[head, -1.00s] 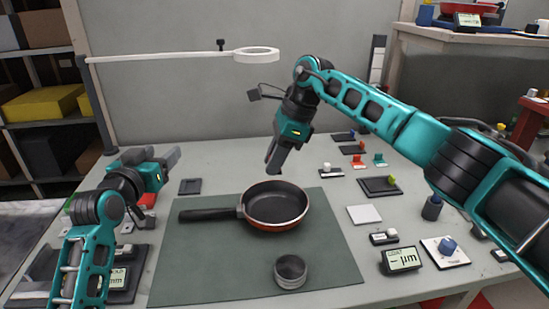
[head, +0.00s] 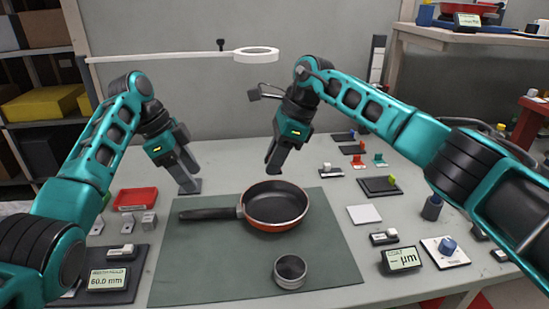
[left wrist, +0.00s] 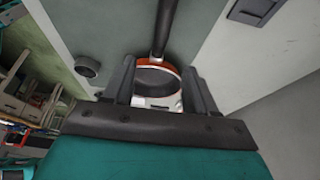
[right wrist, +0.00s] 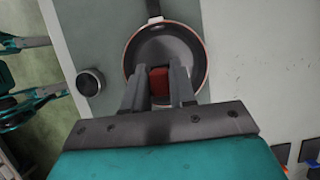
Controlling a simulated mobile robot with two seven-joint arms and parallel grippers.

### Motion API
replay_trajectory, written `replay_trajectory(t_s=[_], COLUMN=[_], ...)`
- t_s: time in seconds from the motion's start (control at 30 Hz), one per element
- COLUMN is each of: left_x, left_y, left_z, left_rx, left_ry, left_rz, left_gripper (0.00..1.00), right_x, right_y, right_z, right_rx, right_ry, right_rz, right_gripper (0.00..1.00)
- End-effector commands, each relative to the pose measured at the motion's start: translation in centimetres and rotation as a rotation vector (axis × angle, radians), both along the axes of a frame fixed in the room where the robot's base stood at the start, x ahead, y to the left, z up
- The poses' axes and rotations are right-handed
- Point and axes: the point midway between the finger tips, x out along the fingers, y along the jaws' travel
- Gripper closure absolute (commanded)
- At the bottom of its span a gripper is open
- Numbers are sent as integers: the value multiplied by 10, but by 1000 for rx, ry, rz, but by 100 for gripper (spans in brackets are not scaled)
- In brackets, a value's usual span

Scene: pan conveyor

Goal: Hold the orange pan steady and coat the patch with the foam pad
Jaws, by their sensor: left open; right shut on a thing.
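The orange pan (head: 274,203) with dark inside and black handle (head: 210,213) lies on the green mat, handle to the left. It also shows in the left wrist view (left wrist: 157,76) and right wrist view (right wrist: 166,45). My left gripper (head: 188,184) is open and empty, above and behind the handle, pointing down. My right gripper (head: 273,168) is raised behind the pan. In the right wrist view it is shut on a small red block (right wrist: 159,80), apparently the foam pad; the head view hides it. I cannot make out the patch.
A round grey tin (head: 290,270) stands on the green mat (head: 200,270) in front of the pan. Gauges, small blocks and a white plate (head: 364,214) lie to the right. A red tray (head: 135,198) is at the left. A ring lamp (head: 256,54) hangs above.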

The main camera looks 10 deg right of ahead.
Motion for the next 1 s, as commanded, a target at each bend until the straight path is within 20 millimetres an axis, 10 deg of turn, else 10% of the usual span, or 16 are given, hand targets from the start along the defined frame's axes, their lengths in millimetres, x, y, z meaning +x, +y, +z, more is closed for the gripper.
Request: replay_trajectory(t_s=[1.0], left_x=[0], left_y=[-44], left_z=[-107], left_rx=[0], left_ry=[-1], left_rz=[3], left_gripper=[43], right_x=[0], right_y=[0], right_z=[0], right_rx=[0], right_ry=[0], right_rz=[0], right_gripper=[99])
